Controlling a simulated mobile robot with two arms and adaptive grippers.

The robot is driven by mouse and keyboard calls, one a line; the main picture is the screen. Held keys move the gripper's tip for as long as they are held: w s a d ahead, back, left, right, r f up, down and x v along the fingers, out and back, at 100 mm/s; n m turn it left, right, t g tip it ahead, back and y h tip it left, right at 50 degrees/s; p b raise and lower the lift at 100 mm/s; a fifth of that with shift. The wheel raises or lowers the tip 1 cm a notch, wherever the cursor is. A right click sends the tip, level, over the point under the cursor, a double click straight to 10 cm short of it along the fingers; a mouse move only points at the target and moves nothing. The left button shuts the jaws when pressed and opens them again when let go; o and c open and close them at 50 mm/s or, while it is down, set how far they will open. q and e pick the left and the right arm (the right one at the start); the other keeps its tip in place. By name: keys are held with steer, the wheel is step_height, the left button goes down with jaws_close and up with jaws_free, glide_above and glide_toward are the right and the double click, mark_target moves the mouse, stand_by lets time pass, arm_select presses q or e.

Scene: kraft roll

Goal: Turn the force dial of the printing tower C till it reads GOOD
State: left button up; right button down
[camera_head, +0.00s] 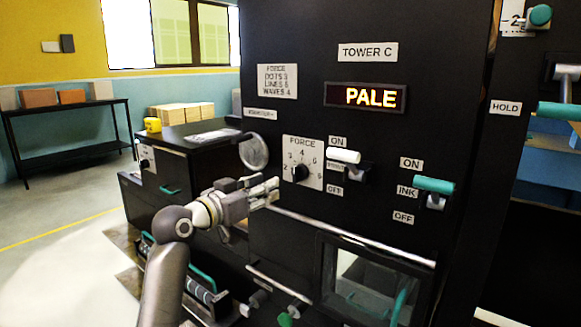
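The black panel of tower C carries a "TOWER C" label (367,52). Below it, a display (365,97) reads PALE in yellow letters. The force dial (300,173) is a small black knob on a white numbered plate (312,152) marked FORCE. Its exact setting is too small to read. My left gripper (272,189) is just left of and slightly below the dial, its fingertips pointing toward it. They appear apart from the knob. The fingers lie close together in this view, so their opening is unclear. My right gripper is out of view.
A card (277,79) lists force: dots 3, lines 5, waves 4. A white-handled lever (343,156) is close to the dial's right; a teal-handled ink lever (434,186) is farther right. A round handwheel (254,151) stands behind my gripper. A windowed box (375,285) is below.

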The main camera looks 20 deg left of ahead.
mark_target(294, 168)
arm_select(q)
steer(key=w+d+p, duration=0.1)
steer(key=w, duration=0.1)
steer(key=w+d+r+p, duration=0.1)
steer(key=w, duration=0.2)
steer(key=w+d+r+p, duration=0.1)
steer(key=w, duration=0.2)
steer(key=shift+d+p, duration=0.15)
steer(key=shift+p, duration=0.15)
steer(key=shift+x, duration=0.85)
steer(key=shift+f, duration=0.1)
jaws_close()
